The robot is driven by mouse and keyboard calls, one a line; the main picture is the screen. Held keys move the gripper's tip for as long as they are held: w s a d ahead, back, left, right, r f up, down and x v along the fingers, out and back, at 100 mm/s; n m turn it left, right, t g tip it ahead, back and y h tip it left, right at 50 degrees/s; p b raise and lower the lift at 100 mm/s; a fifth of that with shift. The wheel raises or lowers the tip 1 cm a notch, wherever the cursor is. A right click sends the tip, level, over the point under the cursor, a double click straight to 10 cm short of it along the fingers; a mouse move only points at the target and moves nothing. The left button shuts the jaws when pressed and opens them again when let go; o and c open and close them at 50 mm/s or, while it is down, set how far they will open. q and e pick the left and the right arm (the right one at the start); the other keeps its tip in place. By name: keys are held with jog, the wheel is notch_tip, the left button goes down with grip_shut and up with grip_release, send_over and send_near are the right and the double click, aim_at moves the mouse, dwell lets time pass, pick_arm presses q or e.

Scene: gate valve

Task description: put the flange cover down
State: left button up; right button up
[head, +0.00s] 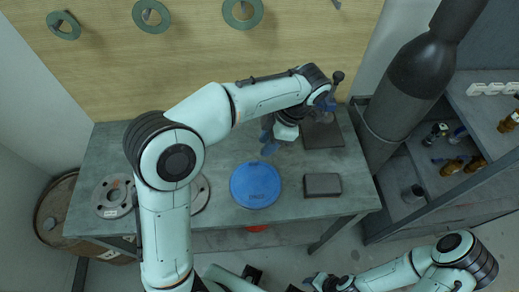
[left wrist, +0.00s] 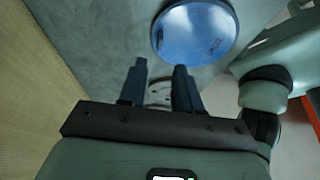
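The flange cover (head: 255,185), a round blue disc, lies flat on the grey workbench (head: 232,150) near its front middle. It also shows in the left wrist view (left wrist: 195,33), beyond the fingertips and to the right. My left gripper (head: 268,142) is above the bench, behind the cover and apart from it. In the left wrist view its two dark fingers (left wrist: 160,72) stand apart with nothing held between them. My right gripper (head: 318,281) is low at the bottom edge, in front of the bench; its fingers are too unclear to read.
Grey metal flanges (head: 113,196) lie at the bench's left, one partly behind my left arm. A dark block (head: 322,185) and a dark square plate (head: 322,134) lie at the right. A gas cylinder (head: 406,82) and shelf (head: 470,178) stand beyond; a barrel (head: 50,222) stands left.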

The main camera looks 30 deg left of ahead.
pick_arm(q)
jog(key=v, duration=0.3)
jog(key=shift+r, duration=0.2)
dwell(0.4)
